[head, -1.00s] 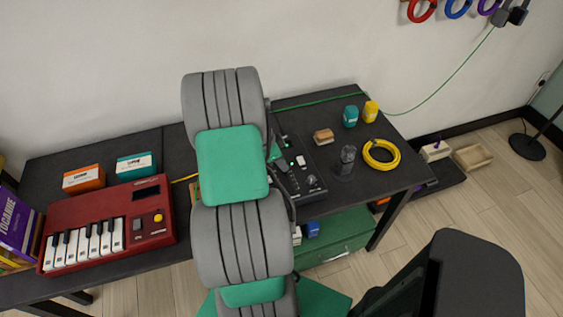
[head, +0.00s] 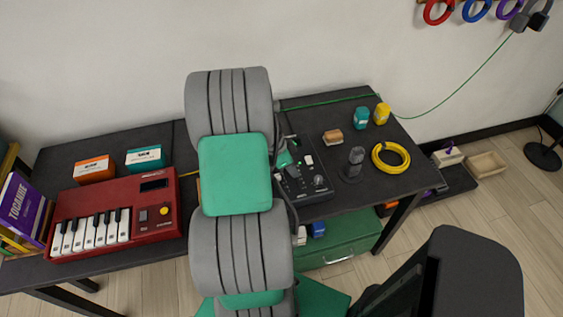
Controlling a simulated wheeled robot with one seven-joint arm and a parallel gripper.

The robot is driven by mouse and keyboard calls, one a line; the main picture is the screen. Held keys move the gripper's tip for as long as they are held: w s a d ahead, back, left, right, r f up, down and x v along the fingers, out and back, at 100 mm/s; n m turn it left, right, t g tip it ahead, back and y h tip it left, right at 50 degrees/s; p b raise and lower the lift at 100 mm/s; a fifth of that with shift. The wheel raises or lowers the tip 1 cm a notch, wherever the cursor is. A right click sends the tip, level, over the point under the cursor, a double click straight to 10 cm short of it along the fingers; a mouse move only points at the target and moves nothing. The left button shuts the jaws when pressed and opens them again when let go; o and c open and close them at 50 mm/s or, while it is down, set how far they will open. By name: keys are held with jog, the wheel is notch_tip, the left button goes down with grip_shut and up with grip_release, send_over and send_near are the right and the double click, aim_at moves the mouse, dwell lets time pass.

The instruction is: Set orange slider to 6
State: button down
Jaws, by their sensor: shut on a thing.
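The black control panel (head: 306,187) lies on the dark table, partly behind my arm. Its right part shows a pale button or cap, small knobs and dark slots. I cannot pick out the orange slider or read its scale; my arm covers the panel's left part. A small part of my gripper (head: 284,155) shows at the panel's upper left, just right of the green arm cover. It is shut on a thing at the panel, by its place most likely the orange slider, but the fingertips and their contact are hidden.
A red keyboard (head: 115,218) and two small boxes, orange (head: 94,169) and teal (head: 146,158), stand left of my arm. Right of the panel are a dark microphone-like object (head: 354,163), a wooden block (head: 333,136), a yellow cable coil (head: 391,157) and teal and yellow containers.

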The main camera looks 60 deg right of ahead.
jog(key=shift+s+a, duration=0.15)
jog(key=c, duration=1.4)
grip_release()
jog(key=shift+o, duration=0.2)
jog(key=v, duration=0.8)
jog(key=shift+b, duration=0.4)
